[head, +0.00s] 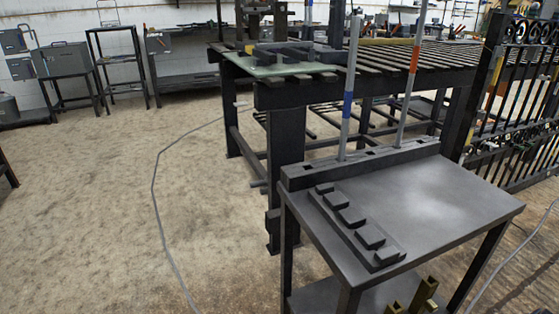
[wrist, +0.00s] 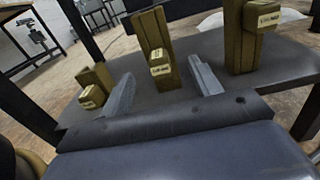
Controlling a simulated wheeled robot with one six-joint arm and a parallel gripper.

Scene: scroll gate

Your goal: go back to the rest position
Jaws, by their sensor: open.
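My gripper (wrist: 162,70) shows in the wrist view, its two grey fingers spread apart with nothing between them. It points toward several brass-coloured upright bars with small labelled blocks on a dark shelf (wrist: 225,102). The middle labelled bar (wrist: 152,32) stands beyond the gap between the fingers, and I cannot tell how far off it is. A shorter bar (wrist: 97,75) stands to the left and another bar (wrist: 240,40) to the right. My gripper does not show in the head view.
In the head view a dark steel table (head: 450,205) carries a notched block (head: 355,225) and a slotted rail holding two upright rods (head: 348,90). Brass bars (head: 426,290) show below its front edge. A slatted bench (head: 290,95) stands behind. Floor at left is open, crossed by a cable.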

